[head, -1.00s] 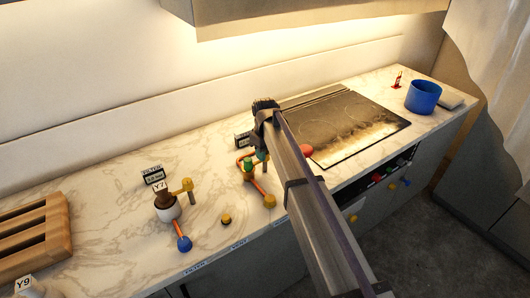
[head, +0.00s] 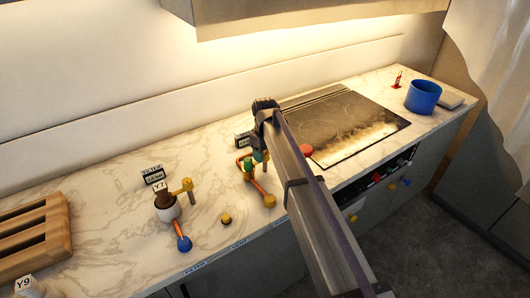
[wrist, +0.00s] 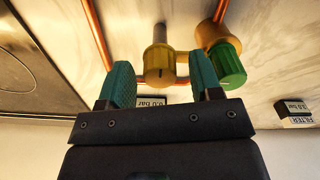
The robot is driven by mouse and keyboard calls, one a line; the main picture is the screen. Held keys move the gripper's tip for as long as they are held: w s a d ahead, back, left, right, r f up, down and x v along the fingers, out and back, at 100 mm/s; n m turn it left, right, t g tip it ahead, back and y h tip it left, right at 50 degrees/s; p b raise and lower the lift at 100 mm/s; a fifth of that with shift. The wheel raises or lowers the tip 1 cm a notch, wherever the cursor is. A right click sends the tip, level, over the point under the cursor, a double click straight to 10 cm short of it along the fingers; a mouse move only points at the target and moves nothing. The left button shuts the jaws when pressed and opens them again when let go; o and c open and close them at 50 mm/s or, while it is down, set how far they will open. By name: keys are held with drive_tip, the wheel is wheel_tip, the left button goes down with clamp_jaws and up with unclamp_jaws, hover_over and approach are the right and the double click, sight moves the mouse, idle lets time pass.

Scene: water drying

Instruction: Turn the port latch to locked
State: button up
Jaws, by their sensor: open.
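A yellow knob (wrist: 160,66) on a post stands between the teal fingers of my gripper (wrist: 162,78) in the wrist view. It looks like the port latch, but no label shows on it. The fingers are open on either side, with visible gaps. A green knob (wrist: 230,63) on a brass fitting (wrist: 210,36) sits just right of the right finger. In the head view the green knob (head: 248,165) and orange pipework (head: 257,184) show on the counter. There my arm and fingers mostly hide the yellow knob.
A second fixture labelled Y7 (head: 165,206) with a yellow handle (head: 187,185) stands to the left. A small display (wrist: 153,103) lies behind the gripper in the wrist view. The cooktop (head: 345,125), a red knob (head: 306,150) and a blue pot (head: 423,96) are to the right.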

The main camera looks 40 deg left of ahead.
sight(265, 152)
wheel_tip(265, 152, up, 11)
drive_tip(key=p, duration=1)
drive_tip(key=shift+p, duration=0.4)
drive_tip(key=shift+f, duration=0.15)
